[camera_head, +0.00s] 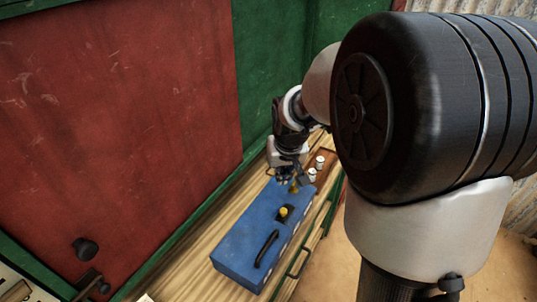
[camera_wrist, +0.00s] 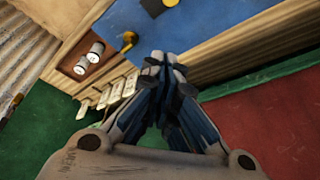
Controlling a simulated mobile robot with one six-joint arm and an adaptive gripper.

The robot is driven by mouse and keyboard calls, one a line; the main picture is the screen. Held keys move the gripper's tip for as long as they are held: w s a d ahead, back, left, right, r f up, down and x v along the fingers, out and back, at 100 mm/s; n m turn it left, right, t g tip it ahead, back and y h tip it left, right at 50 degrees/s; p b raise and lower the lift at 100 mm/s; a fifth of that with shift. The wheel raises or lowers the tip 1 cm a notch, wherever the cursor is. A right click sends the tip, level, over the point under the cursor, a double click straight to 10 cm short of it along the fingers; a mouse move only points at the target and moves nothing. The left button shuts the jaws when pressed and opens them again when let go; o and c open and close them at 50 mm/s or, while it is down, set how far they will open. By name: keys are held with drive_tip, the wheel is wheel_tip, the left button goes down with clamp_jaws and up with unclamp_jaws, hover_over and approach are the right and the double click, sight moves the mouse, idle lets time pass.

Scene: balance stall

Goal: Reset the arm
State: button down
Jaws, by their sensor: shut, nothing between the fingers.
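My gripper (camera_head: 284,176) is shut and empty above the far end of a blue box (camera_head: 247,247) in the head view. In the wrist view my gripper's fingertips (camera_wrist: 165,58) meet in front of the blue box's top (camera_wrist: 210,22). I cannot tell whether they touch it. My arm is bent and reaches out from the right side of the head view.
The box bears a dark handle (camera_head: 267,248) and a yellow knob (camera_head: 283,211). A brown tray (camera_wrist: 70,62) holds two white cylinders (camera_wrist: 89,57) beside it. The wooden counter (camera_head: 190,258) adjoins a red panel (camera_head: 110,120) and a green wall (camera_head: 265,60).

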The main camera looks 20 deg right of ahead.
drive_tip(key=s+a+r+n, duration=0.1)
drive_tip(key=s+a+r, duration=0.4)
drive_tip(key=s+r, duration=0.35)
drive_tip(key=s+a, duration=0.2)
drive_tip(key=s, duration=0.6)
drive_tip(key=s+a+r+n, duration=0.1)
drive_tip(key=s+a, duration=0.1)
drive_tip(key=s, duration=0.6)
drive_tip(key=shift+a+n+t+y, duration=0.25)
drive_tip(key=shift+n+t+y, duration=0.05)
drive_tip(key=shift+t+y, duration=0.1)
drive_tip(key=c, duration=2.3)
unclamp_jaws()
